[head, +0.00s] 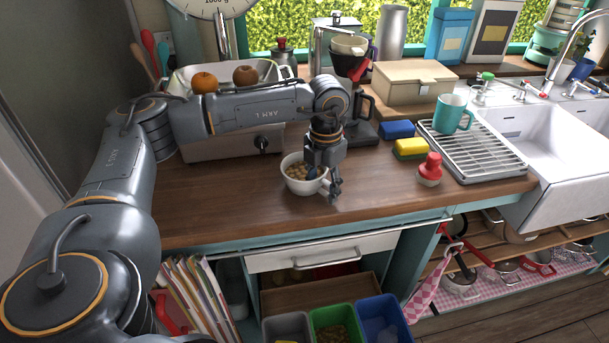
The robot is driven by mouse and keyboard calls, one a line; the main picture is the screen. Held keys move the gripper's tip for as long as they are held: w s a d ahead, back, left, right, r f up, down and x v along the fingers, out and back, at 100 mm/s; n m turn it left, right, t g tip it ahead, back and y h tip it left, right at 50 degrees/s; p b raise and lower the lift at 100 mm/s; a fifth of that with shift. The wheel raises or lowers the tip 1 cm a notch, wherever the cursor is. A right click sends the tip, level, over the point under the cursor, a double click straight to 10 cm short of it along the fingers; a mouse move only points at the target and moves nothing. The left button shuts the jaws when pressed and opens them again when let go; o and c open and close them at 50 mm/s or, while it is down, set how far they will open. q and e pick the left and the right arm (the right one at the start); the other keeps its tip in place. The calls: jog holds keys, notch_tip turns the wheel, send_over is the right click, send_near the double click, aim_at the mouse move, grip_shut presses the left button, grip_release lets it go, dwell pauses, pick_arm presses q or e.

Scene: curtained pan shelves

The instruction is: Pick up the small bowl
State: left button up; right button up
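A small white bowl (294,184) with brown pieces in it stands upright on the wooden counter, near its front edge. My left gripper (326,188) points down at the bowl's right side, with its fingers at or very close to the rim. The gripper covers part of that side. I cannot tell whether the fingers are closed on the rim or apart from it. My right gripper is not in view.
To the right on the counter are a red-topped shaker (430,170), a yellow sponge (410,149), a blue block (397,130) and a drying rack (484,160) with a teal mug (452,114). Behind my arm is a metal scale (205,146) with fruit. Bare counter lies left of the bowl.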

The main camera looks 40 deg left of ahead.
pick_arm(q)
grip_shut()
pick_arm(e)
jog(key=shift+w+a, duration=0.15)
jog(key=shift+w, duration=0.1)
